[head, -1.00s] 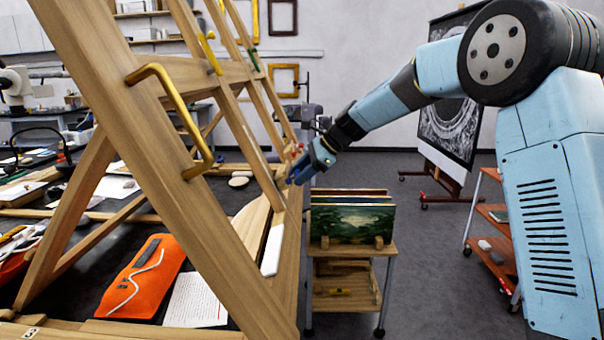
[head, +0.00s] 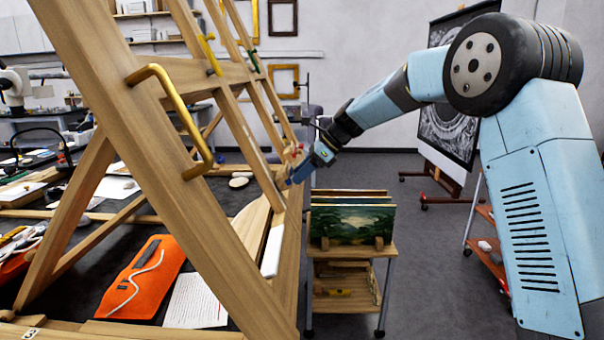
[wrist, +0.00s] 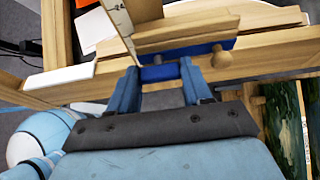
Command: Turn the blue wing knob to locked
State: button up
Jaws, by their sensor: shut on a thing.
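The blue wing knob (wrist: 160,73) shows in the wrist view as a blue block against the wooden easel frame. My gripper (wrist: 157,84) has its two blue fingers on either side of this block and is shut on it. A longer blue bar (wrist: 190,54) lies just behind it, partly under a wooden strip. A small wooden peg (wrist: 220,56) stands to its right. In the head view my gripper (head: 298,173) is at the far lower part of the wooden easel (head: 243,130); the knob is mostly hidden there by the fingers.
A rack of paintings (head: 352,220) on a wooden cart stands below and right of my gripper. A brass handle (head: 178,105) juts from the near easel leg. An orange cloth (head: 145,277) and a printed sheet (head: 196,301) lie on the table.

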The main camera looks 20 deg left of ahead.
jog(key=shift+w+d, duration=0.1)
jog(key=o, duration=1.1)
jog(key=shift+c, duration=0.2)
jog(key=v, duration=1.3)
jog(key=shift+d+r, duration=0.2)
jog(key=shift+r, duration=0.1)
